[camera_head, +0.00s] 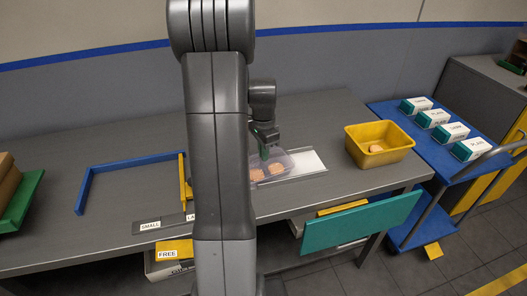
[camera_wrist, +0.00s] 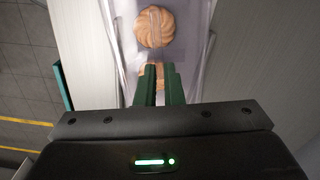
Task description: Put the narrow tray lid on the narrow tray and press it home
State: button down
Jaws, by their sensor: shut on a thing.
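The narrow tray (camera_head: 290,172) is a clear tray with biscuits (camera_head: 276,168) in it, on the grey table right of my arm column. In the wrist view one round biscuit (camera_wrist: 157,27) shows whole, and another is partly hidden behind the fingers. My gripper (camera_head: 266,152) is over the tray, its green fingers (camera_wrist: 160,82) pointing down and close together. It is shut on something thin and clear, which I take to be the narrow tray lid. The lid's outline is hard to tell from the tray's, and I cannot tell whether it is seated.
A white panel (camera_head: 309,162) lies right of the tray. A yellow bin (camera_head: 366,157) with a biscuit stands farther right. A blue cart (camera_head: 444,164) carries several white-and-teal boxes.

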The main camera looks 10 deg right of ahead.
jog(key=shift+f, duration=0.2)
jog(key=c, duration=1.5)
grip_release()
notch_tip(320, 180, up, 14)
notch_tip(320, 180, down, 14)
jog(key=shift+r, duration=0.25)
